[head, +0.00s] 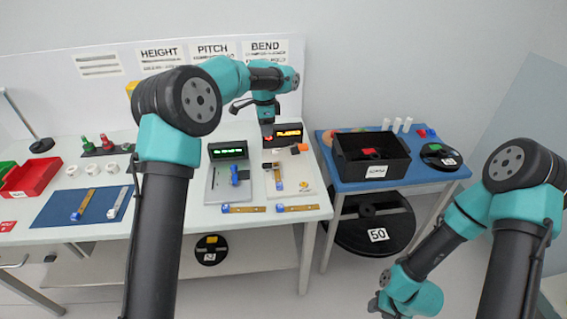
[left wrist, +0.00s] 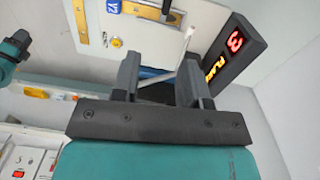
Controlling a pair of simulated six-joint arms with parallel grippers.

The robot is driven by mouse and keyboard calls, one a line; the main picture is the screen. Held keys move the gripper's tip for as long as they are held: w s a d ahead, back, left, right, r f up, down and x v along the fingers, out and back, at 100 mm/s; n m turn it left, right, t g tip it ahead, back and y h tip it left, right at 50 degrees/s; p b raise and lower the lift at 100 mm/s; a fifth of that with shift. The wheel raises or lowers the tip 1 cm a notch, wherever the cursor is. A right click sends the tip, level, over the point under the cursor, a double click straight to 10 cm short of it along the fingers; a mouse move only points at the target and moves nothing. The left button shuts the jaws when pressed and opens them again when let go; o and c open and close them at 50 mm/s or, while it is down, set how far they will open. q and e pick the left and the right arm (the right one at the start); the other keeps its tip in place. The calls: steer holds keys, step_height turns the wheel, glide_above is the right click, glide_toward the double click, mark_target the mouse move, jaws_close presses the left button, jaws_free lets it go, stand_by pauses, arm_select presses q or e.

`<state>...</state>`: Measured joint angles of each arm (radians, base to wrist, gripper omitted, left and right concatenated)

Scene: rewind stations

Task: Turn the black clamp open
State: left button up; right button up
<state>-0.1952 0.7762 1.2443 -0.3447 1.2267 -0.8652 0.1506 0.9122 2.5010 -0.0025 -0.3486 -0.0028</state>
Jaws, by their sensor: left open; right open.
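My left gripper (head: 267,133) is over the back of the right-hand station, in front of its lit display (head: 289,132). In the left wrist view its two fingers (left wrist: 159,82) are apart. A dark part, which looks like the black clamp (left wrist: 157,93), shows between them, partly hidden by the gripper body. A blue piece and a thin pale rod (left wrist: 184,57) are beside it. I cannot tell whether the fingers touch the clamp. My right gripper (head: 382,304) is low at the bottom of the head view, away from the table, its fingers barely visible.
A second station (head: 222,185) with a green-lit display stands to the left. A blue mat (head: 60,208) and a red bin (head: 32,177) lie further left. A blue side table with a black box (head: 372,158) is to the right.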

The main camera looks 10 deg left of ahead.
mark_target(267, 163)
arm_select(q)
steer(key=shift+w+a+r, duration=0.3)
steer(key=shift+r, duration=0.1)
step_height(267, 163, down, 18)
steer(key=shift+r, duration=0.25)
stand_by(0.5)
jaws_close()
